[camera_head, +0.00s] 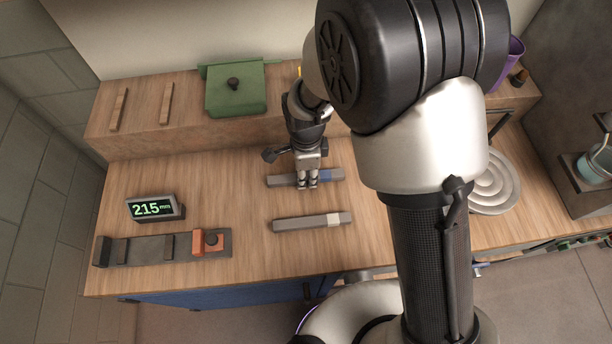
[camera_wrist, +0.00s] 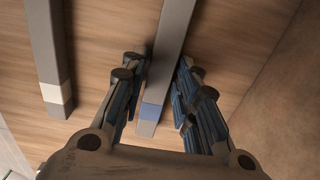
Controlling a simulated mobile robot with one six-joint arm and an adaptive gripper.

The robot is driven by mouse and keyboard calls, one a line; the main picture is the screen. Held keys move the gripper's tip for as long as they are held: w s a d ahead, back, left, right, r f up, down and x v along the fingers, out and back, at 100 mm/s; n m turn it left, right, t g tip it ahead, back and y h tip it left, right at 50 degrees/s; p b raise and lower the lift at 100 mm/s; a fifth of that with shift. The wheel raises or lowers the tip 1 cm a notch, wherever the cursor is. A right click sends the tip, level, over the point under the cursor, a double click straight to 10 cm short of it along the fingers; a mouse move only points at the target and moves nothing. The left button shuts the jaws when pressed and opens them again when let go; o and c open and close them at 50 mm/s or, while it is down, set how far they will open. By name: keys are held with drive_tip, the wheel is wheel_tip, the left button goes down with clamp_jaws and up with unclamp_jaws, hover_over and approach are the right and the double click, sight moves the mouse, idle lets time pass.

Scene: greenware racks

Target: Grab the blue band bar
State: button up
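The blue band bar (camera_head: 280,181) is a grey bar with a blue band near its right end, lying on the wooden counter in the head view. In the wrist view the bar (camera_wrist: 174,40) runs between my fingers, with its blue band close to the gripper's palm. My gripper (camera_head: 307,184) is over the middle of the bar. In the wrist view my gripper (camera_wrist: 158,75) is open, with fingers on both sides of the bar. Whether any finger touches it I cannot tell.
A second grey bar with a cream band (camera_head: 300,223) lies nearer the counter's front edge, roughly parallel. A display reading 215 mm (camera_head: 152,207) and a dark gauge with an orange slider (camera_head: 147,250) stand at left.

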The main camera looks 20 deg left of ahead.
clamp_jaws()
idle(0.3)
